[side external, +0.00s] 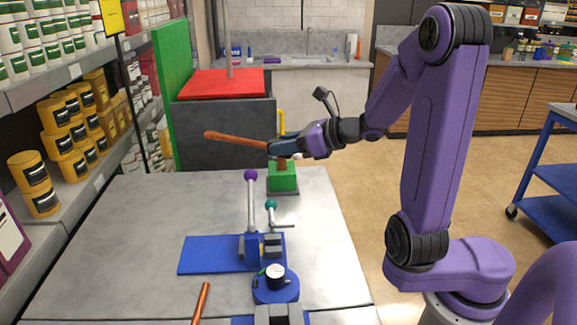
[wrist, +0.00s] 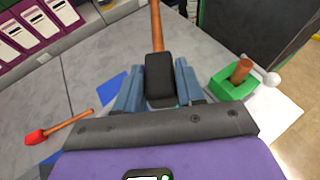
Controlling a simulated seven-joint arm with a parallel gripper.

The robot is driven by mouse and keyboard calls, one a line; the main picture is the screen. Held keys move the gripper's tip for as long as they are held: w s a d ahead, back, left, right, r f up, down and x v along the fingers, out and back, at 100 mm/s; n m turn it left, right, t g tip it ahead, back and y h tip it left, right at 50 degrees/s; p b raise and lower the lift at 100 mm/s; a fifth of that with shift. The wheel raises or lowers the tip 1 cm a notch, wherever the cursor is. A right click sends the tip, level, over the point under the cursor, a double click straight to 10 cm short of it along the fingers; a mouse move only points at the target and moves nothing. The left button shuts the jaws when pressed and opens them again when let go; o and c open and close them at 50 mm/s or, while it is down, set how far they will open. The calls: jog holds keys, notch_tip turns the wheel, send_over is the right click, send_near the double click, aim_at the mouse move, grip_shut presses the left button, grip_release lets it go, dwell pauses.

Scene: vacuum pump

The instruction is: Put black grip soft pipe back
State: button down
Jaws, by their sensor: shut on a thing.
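The soft pipe is a long orange-brown rod (side external: 235,138) with a black grip (wrist: 160,78) at its near end. My gripper (side external: 274,148) is shut on the black grip and holds the pipe in the air above the far part of the table. In the side view the pipe points left, nearly level, its far end a little higher. In the wrist view the blue-grey fingers sit on both sides of the grip, and the rod (wrist: 156,25) runs up out of the picture. The grip is mostly hidden by the fingers in the side view.
A green block (side external: 283,178) with a brown stub (wrist: 242,70) stands below my gripper. The blue pump fixture (side external: 275,285) has a purple-knobbed lever (side external: 251,205) and a teal-knobbed handle (side external: 271,208). A red-ended pipe (wrist: 60,127) lies nearby. The left table area is clear.

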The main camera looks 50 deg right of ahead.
jog(key=shift+r, duration=0.8)
jog(key=w+a+r+n+g+y, duration=0.2)
jog(key=w+a+n+g+y, duration=0.1)
jog(key=w+a+n+y, duration=0.3)
jog(key=n+g+y, duration=0.2)
jog(key=n+g, duration=1.1)
jog(key=g, duration=0.2)
send_over(181, 285)
notch_tip(181, 285, down, 2)
jog(key=f, duration=0.1)
jog(key=shift+s+f, duration=0.1)
jog(key=shift+f, duration=9.95)
jog(key=shift+f, duration=0.75)
jog(key=c, duration=0.6)
grip_release()
